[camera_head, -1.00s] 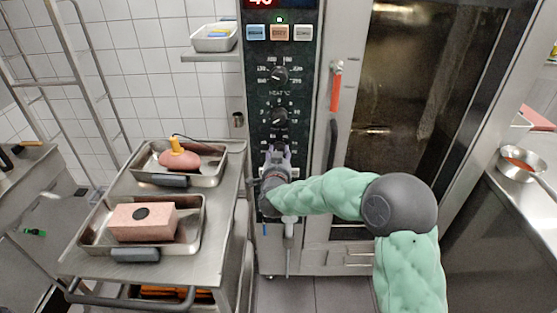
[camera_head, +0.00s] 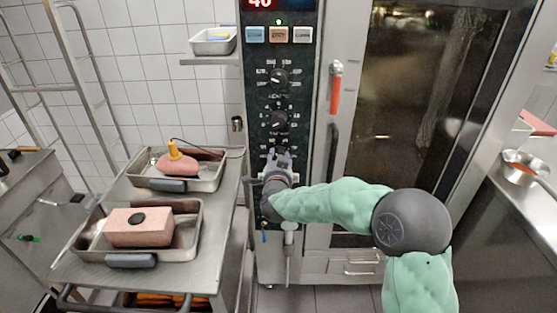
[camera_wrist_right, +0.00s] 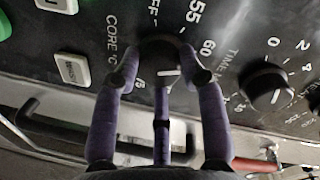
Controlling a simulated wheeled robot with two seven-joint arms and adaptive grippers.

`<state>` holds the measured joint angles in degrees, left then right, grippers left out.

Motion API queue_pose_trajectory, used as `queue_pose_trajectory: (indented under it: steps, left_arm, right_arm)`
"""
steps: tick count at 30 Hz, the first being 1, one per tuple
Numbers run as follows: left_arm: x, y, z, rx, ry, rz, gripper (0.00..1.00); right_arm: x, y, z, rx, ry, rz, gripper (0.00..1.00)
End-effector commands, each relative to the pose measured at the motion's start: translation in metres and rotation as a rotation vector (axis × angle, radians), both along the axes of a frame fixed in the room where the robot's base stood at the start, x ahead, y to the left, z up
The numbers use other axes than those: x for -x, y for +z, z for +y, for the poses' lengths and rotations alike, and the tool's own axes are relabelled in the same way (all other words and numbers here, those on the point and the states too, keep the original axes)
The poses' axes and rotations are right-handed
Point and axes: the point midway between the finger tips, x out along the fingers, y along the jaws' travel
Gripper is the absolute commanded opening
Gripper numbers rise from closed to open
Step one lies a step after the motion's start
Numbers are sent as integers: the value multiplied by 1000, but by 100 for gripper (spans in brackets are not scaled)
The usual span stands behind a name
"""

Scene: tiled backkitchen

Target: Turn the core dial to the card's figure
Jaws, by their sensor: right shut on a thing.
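The core dial (camera_wrist_right: 160,48) is a dark knob beside the "CORE °C" lettering in the right wrist view. Figures 55 and 60 and "OFF" show around it, and a short white mark shows between my fingers. My right gripper (camera_wrist_right: 163,72) is shut on the dial, its purple-grey fingers around it. In the head view my right gripper (camera_head: 277,156) is at the low end of the oven's black control panel (camera_head: 281,95) and hides the dial. I cannot make out a card with a figure. My left gripper is out of view.
Two more dials (camera_head: 278,78) (camera_head: 278,119) sit above, under a red display (camera_head: 260,4). A red-handled door latch (camera_head: 336,88) is right of the panel. A steel trolley (camera_head: 222,215) at left carries trays with a pink block (camera_head: 140,232) and a yellow-handled probe (camera_head: 175,151) in meat.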

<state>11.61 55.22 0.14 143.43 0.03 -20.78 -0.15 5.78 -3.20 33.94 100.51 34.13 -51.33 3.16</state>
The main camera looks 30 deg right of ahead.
Motion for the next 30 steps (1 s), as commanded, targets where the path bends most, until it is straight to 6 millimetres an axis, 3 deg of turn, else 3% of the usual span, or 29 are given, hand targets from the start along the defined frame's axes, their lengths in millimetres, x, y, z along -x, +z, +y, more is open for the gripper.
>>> queue_pose_trajectory:
  steps: [1, 2, 3, 4, 17, 30]
  left_arm:
    - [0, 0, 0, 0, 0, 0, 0]
    - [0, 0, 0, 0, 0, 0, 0]
    - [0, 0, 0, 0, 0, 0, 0]
    - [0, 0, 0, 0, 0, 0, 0]
    - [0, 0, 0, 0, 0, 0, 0]
    - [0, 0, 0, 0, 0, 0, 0]
  right_arm:
    - [0, -2, 1, -2, 2, 4, 9]
    - [0, -2, 1, -2, 2, 4, 50]
    - [0, -2, 1, -1, 2, 3, 61]
    - [0, -2, 1, -1, 2, 3, 65]
    - [5, 1, 3, 1, 2, 0, 65]
    - [70, 10, 44, 0, 4, -1, 65]
